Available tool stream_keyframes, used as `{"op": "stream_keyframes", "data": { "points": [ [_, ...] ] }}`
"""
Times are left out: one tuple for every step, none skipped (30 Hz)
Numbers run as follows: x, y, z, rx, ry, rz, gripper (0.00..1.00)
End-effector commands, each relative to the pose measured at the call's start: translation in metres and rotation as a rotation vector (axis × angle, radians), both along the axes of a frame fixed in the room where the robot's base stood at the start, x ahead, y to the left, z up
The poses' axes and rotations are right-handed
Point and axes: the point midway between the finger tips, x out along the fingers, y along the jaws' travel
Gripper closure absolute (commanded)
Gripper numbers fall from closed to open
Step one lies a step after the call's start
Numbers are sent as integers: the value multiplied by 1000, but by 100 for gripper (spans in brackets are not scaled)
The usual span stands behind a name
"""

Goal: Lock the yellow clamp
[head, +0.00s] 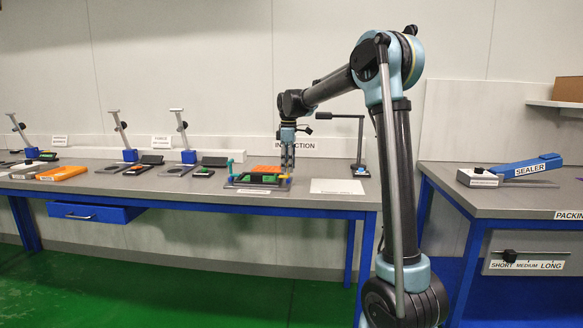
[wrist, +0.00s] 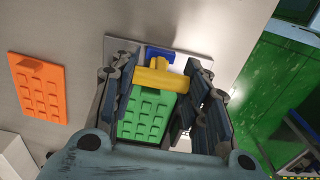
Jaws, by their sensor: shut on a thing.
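The yellow clamp (wrist: 160,76) shows in the wrist view as a T-shaped piece lying over one end of a green block with pockets (wrist: 146,115). A blue part (wrist: 159,53) shows just beyond the clamp. My gripper (wrist: 162,80) has one finger on each side of the clamp and is shut on it. The fingers hide the sides of the green block. In the head view my gripper (head: 288,164) points down at the right end of the fixture on the bench, and the clamp there is small and partly hidden.
An orange pocketed block (wrist: 38,88) lies on the bench, left in the wrist view. In the head view a white sheet (head: 337,187) and a black stand (head: 360,140) are to the right. Several blue-based stands are left. A separate bench holds the blue sealer (head: 525,168).

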Motion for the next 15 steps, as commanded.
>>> {"op": "stream_keyframes", "data": {
  "points": [
    [2, 2, -1, -18, -3, 1, 82],
    [2, 3, -1, -27, -3, 1, 82],
    [2, 3, -1, -38, -3, 1, 82],
    [2, 3, -1, -46, -2, 1, 82],
    [2, 3, -1, -52, -1, 1, 82],
    [2, 4, -1, -59, -1, 0, 81],
    [2, 4, -1, -63, -1, 0, 81],
    [2, 4, -1, -66, -1, -1, 81],
    [2, 4, -1, -70, -1, -1, 81],
    [2, 4, -1, -72, -1, -1, 81],
    [2, 4, -1, -74, 0, -1, 81],
    [2, 4, -1, -75, -1, -1, 82],
    [2, 4, -1, -75, -1, -1, 82],
    [2, 4, -1, -75, -1, -1, 82],
    [2, 4, -1, -75, -1, -1, 82]
  ]
}}
